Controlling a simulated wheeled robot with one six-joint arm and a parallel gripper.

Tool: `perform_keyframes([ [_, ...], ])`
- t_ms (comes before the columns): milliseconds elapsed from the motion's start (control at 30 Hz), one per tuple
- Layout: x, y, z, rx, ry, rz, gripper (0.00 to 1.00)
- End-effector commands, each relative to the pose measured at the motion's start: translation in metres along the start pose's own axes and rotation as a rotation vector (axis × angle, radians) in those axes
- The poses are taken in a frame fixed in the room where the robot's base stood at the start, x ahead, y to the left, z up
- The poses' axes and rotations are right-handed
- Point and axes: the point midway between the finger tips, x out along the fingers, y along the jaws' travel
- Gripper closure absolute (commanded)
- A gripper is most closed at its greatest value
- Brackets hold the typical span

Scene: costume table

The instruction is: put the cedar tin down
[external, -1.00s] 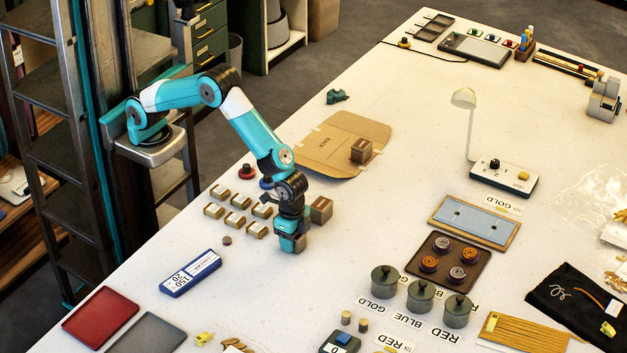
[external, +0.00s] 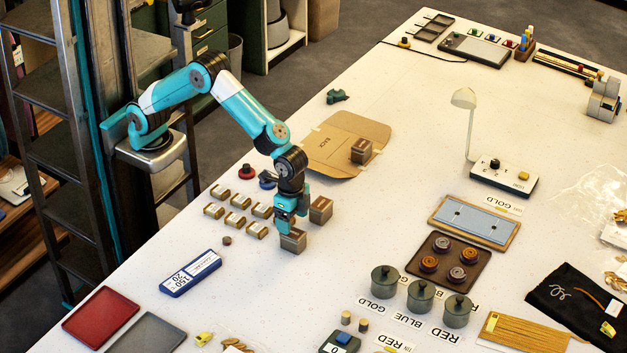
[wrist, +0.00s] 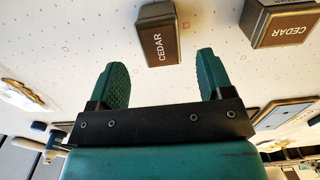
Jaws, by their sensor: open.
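A cedar tin (external: 293,241), a small brown box with a dark lid, stands on the white table directly below my gripper (external: 291,220). In the wrist view this tin (wrist: 160,45), labelled CEDAR, lies just beyond and between my spread fingertips (wrist: 162,66). My gripper is open, empty and just above the tin, its fingers pointing down. A second tin (external: 320,209) stands just behind and to the right. It also reads CEDAR in the wrist view (wrist: 283,24).
Several small labelled tins (external: 237,210) stand in rows left of my gripper. A third brown box (external: 361,150) sits on a cardboard sheet (external: 325,146) behind. A blue sign (external: 190,273) lies front left. The table to the right of the tin is clear up to the dark tray (external: 462,283).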

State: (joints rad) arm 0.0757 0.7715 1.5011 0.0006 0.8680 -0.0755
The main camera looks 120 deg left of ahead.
Motion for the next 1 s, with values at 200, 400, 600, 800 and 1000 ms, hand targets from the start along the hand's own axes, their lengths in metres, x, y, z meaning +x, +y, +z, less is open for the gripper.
perform_keyframes([
  [200,-0.036,0.0,-0.001,0.0,0.003,0.0,0.26],
  [400,-0.061,-0.015,0.012,-0.035,0.011,-0.012,0.26],
  [600,-0.113,-0.09,0.098,-0.228,0.059,-0.096,0.26],
  [800,-0.14,-0.157,0.237,-0.451,0.101,-0.229,0.26],
  [1000,-0.136,-0.182,0.335,-0.582,0.114,-0.327,0.26],
])
